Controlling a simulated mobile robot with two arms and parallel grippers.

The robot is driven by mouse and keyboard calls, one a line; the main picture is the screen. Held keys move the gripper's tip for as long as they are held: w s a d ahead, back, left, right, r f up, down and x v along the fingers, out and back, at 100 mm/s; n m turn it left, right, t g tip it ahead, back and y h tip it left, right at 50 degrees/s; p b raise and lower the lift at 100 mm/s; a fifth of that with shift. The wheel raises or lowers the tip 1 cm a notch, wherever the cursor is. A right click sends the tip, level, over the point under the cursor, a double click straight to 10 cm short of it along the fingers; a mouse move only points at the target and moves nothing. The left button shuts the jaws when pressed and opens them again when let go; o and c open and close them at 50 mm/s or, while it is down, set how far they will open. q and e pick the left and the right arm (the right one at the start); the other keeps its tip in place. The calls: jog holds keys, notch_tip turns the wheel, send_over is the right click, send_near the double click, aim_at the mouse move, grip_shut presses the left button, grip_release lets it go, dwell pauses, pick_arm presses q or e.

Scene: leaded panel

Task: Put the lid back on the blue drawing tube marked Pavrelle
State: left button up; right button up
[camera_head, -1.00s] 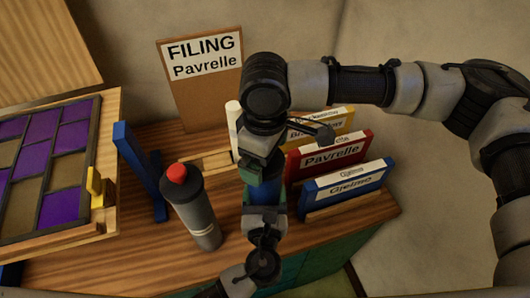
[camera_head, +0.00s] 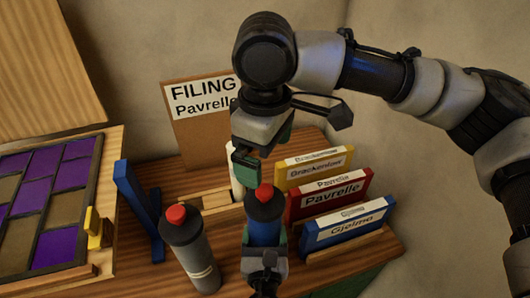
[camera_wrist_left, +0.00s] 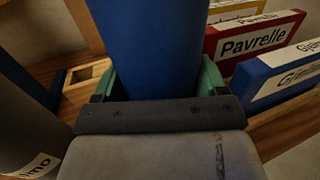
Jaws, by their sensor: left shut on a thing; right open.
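The blue drawing tube (camera_head: 264,233) stands upright near the table's front, and its blue side fills the middle of the left wrist view (camera_wrist_left: 158,40). A dark lid with a red knob (camera_head: 264,203) sits on its top end; I cannot tell whether it is pressed fully down. No Pavrelle mark shows on the visible part of the tube. My left gripper (camera_head: 265,255) is shut around the tube, its green fingers on both sides in the left wrist view (camera_wrist_left: 158,84). My right gripper (camera_head: 248,160) is open and empty just above the lid, apart from it.
A grey tube (camera_head: 192,253) with a red-knobbed lid stands left of the blue one. Yellow (camera_head: 315,168), red (camera_head: 330,195) and blue (camera_head: 350,224) labelled files stand at right. A wooden rack (camera_head: 210,199), blue upright (camera_head: 138,208), leaded panel (camera_head: 45,205) and filing sign (camera_head: 200,120) surround them.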

pick_arm(q)
jog(key=o, duration=1.3)
pick_arm(e)
notch_tip(320, 180, down, 3)
jog(key=b, duration=0.3)
jog(key=shift+f, duration=0.1)
pick_arm(q)
jog(key=s, duration=1.1)
pick_arm(e)
jog(key=shift+f, duration=0.1)
